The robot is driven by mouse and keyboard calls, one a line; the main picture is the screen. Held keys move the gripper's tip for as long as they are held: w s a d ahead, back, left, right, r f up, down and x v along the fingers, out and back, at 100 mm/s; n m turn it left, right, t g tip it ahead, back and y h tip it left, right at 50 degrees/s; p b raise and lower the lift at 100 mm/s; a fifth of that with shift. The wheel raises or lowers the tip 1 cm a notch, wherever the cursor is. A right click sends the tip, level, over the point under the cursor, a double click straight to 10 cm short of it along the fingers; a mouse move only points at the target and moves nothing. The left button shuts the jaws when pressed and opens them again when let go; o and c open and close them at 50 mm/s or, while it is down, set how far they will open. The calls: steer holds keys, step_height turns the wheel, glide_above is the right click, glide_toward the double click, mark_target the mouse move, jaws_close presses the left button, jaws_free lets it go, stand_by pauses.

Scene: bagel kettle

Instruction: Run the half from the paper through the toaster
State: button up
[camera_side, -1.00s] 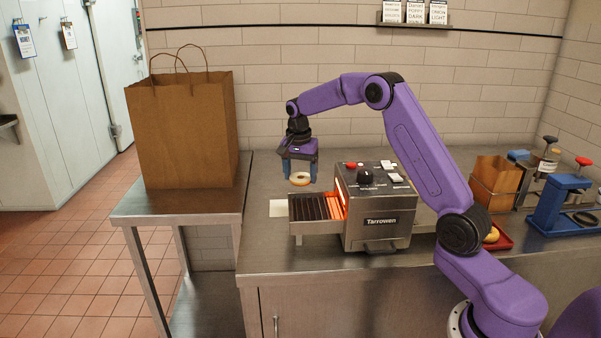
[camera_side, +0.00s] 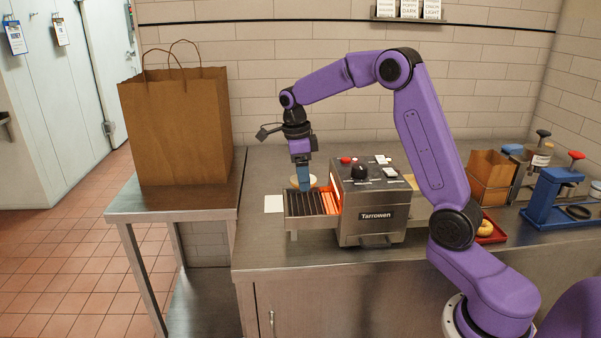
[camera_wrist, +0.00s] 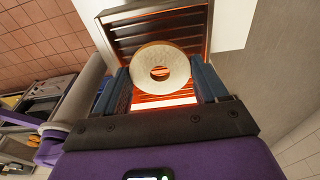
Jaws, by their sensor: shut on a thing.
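My gripper (camera_side: 304,183) is shut on a pale bagel half (camera_side: 311,180), just behind and above the toaster's feed. In the wrist view the bagel half (camera_wrist: 160,51) sits between the two blue fingers, cut face toward the camera, with its hole showing orange glow behind. The toaster (camera_side: 370,200), a steel box marked Tarrowen, has a slatted dark conveyor (camera_side: 303,203) at its left with a glowing orange mouth (camera_side: 330,200). The conveyor also shows beyond the bagel in the wrist view (camera_wrist: 155,22). The white paper (camera_side: 274,204) lies bare on the counter left of the conveyor.
A brown paper bag (camera_side: 180,128) stands on the left side table. Right of the toaster are a red tray (camera_side: 491,231) with a bagel piece, a brown carton in a rack (camera_side: 491,173) and a blue slicer-like device (camera_side: 558,199). The counter front left is clear.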

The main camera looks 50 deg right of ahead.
mark_target(304, 204)
steer(key=shift+f, duration=2.7)
steer(key=o, duration=1.1)
steer(key=shift+c, duration=0.2)
step_height(304, 204, up, 7)
